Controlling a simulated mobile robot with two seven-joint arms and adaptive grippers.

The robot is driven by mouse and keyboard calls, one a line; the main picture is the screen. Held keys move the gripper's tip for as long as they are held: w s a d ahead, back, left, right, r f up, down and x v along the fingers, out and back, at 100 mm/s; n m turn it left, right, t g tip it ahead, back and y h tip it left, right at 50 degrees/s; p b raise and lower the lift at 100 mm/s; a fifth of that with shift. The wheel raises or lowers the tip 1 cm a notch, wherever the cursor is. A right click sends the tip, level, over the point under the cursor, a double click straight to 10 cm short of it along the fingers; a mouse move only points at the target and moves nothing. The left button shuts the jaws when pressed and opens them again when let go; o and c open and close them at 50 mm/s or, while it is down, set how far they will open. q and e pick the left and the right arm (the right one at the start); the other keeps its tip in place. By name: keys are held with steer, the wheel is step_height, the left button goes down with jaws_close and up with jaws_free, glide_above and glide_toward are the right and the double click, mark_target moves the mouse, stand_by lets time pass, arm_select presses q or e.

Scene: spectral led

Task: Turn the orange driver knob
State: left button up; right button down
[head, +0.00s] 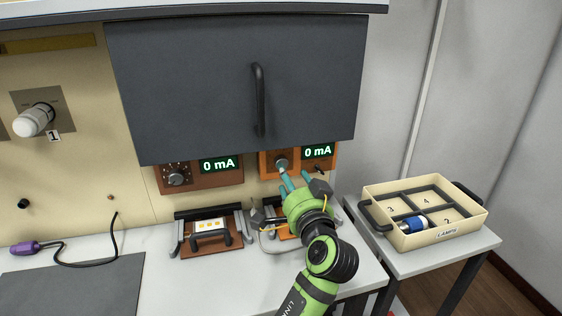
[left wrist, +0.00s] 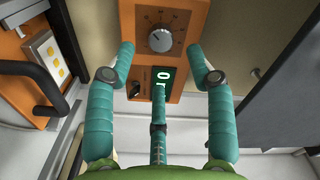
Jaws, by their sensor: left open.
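The orange driver (head: 267,168) is set in the bench wall below the dark grey cabinet door, and its green display reads 0 mA. Its round grey knob (head: 281,163) has a pointer and a dial scale. The knob shows clearly in the left wrist view (left wrist: 160,40), with a small black toggle switch (left wrist: 135,90) on the same panel. My left gripper (head: 288,181) is open and empty, just in front of the driver. In the left wrist view its teal fingers (left wrist: 160,52) spread on either side of the knob, apart from it.
A brown driver (head: 203,180) also reading 0 mA sits to the left. The cabinet door (head: 230,85) with a vertical handle overhangs both. Framed fixtures (head: 212,232) stand on the bench below. A cream lamp tray (head: 440,238) is at right.

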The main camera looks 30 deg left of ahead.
arm_select(q)
steer(key=x, duration=0.5)
steer(key=shift+w+a+r+p, duration=0.1)
steer(key=shift+a+p, duration=0.1)
steer(key=shift+p, duration=0.2)
jaws_close()
